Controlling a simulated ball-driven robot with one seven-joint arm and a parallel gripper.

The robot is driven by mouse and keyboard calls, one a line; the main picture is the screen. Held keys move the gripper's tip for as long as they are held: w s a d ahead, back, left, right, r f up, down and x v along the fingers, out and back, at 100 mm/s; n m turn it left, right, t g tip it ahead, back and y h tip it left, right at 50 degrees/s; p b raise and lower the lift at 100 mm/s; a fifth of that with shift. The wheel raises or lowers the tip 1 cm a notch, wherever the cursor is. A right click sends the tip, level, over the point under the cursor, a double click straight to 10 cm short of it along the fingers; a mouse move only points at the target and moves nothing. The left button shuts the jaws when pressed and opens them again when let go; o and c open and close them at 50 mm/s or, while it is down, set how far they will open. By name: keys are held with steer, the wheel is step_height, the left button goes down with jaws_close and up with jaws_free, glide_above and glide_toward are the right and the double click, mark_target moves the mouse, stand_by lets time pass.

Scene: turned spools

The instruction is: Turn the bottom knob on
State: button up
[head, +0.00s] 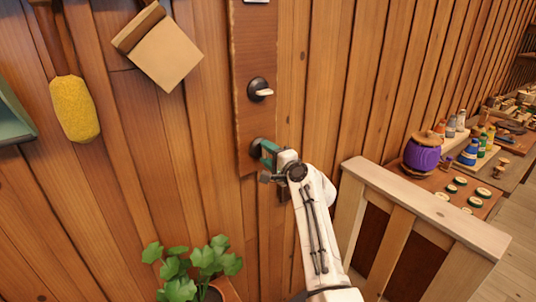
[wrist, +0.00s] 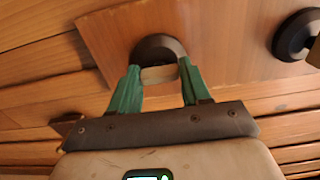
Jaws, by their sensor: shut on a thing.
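The bottom knob (head: 256,146) is a dark round base on a wooden board, partly hidden behind my gripper (head: 268,153) in the head view. In the wrist view the bottom knob (wrist: 157,47) has a pale wooden handle (wrist: 158,74) that lies between the green fingers of my gripper (wrist: 158,77). The gripper is shut on this handle, which runs from finger to finger. The knob's setting cannot be told from these views. The upper knob (head: 260,88) has a dark base and a pale handle pointing right; its base also shows in the wrist view (wrist: 294,36).
A wooden half-wall (head: 425,205) stands right of my arm. Beyond it is a bench with a purple pot (head: 422,152) and bottles. A potted plant (head: 200,264) is below left. A wooden block (head: 166,55) and a yellow brush (head: 74,108) hang on the wall.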

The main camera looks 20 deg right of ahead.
steer(key=shift+d, duration=0.1)
steer(key=o, duration=1.1)
steer(key=shift+c, duration=0.2)
steer(key=shift+s, duration=0.1)
steer(key=b+v, duration=0.1)
steer(key=v, duration=0.9)
steer(key=shift+s, duration=0.3)
steer(key=shift+d, duration=0.1)
